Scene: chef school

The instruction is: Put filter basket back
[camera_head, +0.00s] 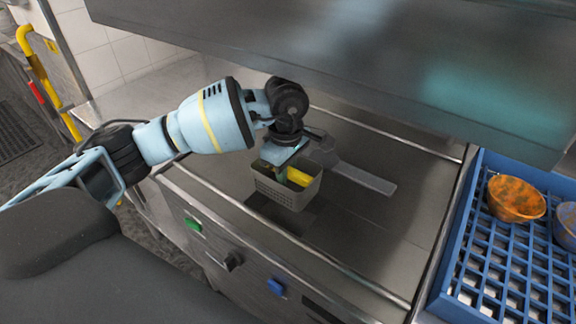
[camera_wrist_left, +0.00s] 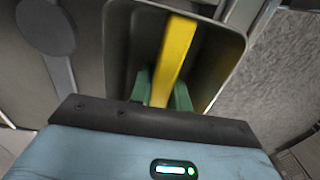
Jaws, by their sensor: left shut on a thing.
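The filter basket (camera_head: 286,191) is a small grey perforated box with a yellow bar (camera_head: 299,177) across its inside. In the head view it is at the middle, over the sunken steel basin (camera_head: 345,225). My left gripper (camera_head: 279,172) reaches down into it and is shut on the yellow bar. In the left wrist view, the green fingertips (camera_wrist_left: 163,88) close on the yellow bar (camera_wrist_left: 174,55) between the basket walls (camera_wrist_left: 118,45). Whether the basket touches the basin floor is hard to tell. My right gripper is not in view.
A flat grey bar (camera_head: 362,178) lies in the basin beside the basket. A blue dish rack (camera_head: 510,270) with an orange bowl (camera_head: 515,198) stands at the right. A large steel hood (camera_head: 350,50) hangs above. Buttons and a knob (camera_head: 232,261) line the front panel.

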